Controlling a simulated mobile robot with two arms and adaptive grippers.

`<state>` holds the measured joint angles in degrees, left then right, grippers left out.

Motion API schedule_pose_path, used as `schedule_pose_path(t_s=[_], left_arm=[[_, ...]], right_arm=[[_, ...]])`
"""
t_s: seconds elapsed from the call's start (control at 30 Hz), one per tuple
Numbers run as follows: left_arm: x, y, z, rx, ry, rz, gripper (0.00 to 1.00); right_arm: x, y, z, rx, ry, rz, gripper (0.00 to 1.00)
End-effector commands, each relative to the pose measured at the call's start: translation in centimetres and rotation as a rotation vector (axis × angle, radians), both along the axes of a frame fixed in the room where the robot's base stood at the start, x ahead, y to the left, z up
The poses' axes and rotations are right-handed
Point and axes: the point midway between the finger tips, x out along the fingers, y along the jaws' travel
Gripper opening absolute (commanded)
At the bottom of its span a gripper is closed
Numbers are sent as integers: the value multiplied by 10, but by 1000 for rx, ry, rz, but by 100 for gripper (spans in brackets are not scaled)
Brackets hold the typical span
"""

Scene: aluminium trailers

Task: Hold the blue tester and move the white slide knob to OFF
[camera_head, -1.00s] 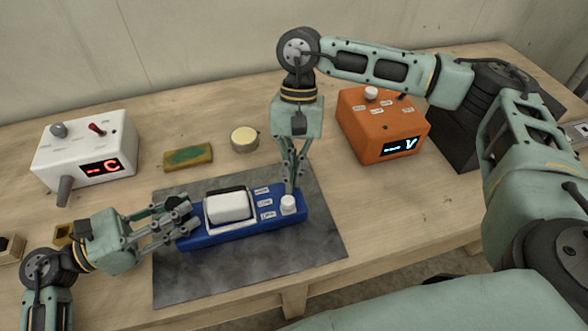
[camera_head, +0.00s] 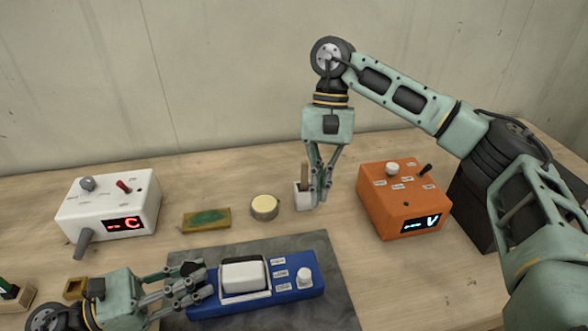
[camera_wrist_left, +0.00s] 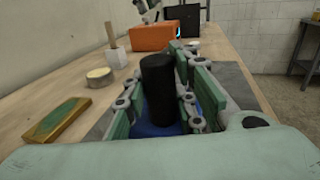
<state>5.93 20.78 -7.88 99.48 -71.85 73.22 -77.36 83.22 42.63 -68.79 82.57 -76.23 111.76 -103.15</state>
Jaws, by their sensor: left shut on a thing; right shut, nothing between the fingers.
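The blue tester (camera_head: 255,304) lies on the dark mat, with a white rocker (camera_head: 244,274) in its middle. The white slide knob (camera_head: 304,277) is at its right end, beside three small labels too small to read; it looks closest to the middle one. My left gripper (camera_head: 192,288) is shut on the tester's left end. In the left wrist view, a black post (camera_wrist_left: 159,90) stands between the fingers above the blue body (camera_wrist_left: 155,130). My right gripper (camera_head: 320,202) is shut and empty, behind and above the tester, apart from the knob.
A white holder with a wooden handle (camera_head: 302,197) stands close beside my right gripper. An orange box (camera_head: 385,205) is to the right, a white box (camera_head: 100,205) to the left. A green-topped pad (camera_head: 206,220) and a round tin (camera_head: 265,207) lie behind the mat (camera_head: 340,309).

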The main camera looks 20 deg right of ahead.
Motion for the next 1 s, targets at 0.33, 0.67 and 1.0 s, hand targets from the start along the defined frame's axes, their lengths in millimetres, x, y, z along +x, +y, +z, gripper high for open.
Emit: schedule_pose_path(t_s=[0.33, 0.67, 1.0], left_arm=[[0, 0, 0, 0, 1, 1, 34], [0, 0, 0, 0, 0, 0, 47], [-3, 26, -1, 4, 2, 1, 47]], right_arm=[[0, 0, 0, 0, 0, 0, 0], [0, 0, 0, 0, 0, -1, 0], [0, 0, 0, 0, 0, -1, 0]])
